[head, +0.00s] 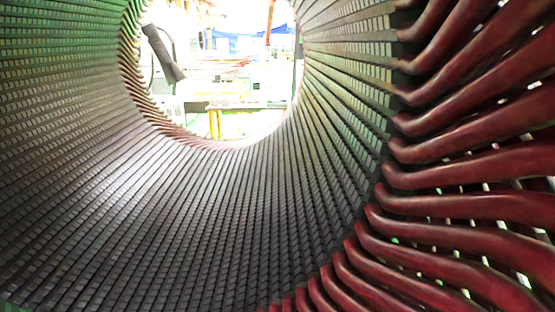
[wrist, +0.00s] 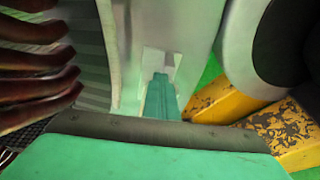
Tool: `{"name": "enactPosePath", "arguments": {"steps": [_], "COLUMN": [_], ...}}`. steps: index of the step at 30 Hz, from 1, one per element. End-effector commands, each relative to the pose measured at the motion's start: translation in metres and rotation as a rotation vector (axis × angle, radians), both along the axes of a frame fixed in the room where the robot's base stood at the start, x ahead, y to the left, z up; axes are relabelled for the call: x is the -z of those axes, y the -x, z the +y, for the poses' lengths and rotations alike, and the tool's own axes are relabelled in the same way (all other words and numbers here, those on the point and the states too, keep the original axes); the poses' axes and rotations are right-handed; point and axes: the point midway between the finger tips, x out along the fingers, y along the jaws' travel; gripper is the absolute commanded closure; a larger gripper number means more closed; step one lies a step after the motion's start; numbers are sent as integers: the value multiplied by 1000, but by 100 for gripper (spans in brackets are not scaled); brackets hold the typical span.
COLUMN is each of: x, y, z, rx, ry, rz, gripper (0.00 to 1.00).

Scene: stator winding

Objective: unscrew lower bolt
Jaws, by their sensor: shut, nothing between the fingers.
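The lower bolt cannot be made out in either view. My gripper (wrist: 161,78) shows in the middle of the wrist view as a narrow teal piece pointing away from the camera. It is shut, and I see nothing held in it. It lies in front of a pale curved surface (wrist: 195,25); whether it touches that surface I cannot tell. In the head view my gripper is not in view. That view looks through the stator bore (head: 200,200), lined with dark ridged slots, with red-brown winding ends (head: 460,205) along the right.
In the wrist view, red-brown winding ends (wrist: 35,60) stand close on the left. Worn yellow beams (wrist: 285,130) lie at the right, below a dark round part (wrist: 285,40) with a pale rim. Green floor shows between them. The bore's middle is open toward a bright hall.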

Motion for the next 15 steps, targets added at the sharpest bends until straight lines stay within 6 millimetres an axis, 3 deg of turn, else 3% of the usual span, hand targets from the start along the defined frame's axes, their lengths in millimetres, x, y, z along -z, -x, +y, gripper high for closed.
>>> {"name": "enactPosePath", "arguments": {"steps": [15], "x": [-5], "y": [6], "z": [-4], "rx": [-3], "ry": [1], "rz": [3], "gripper": [100]}}
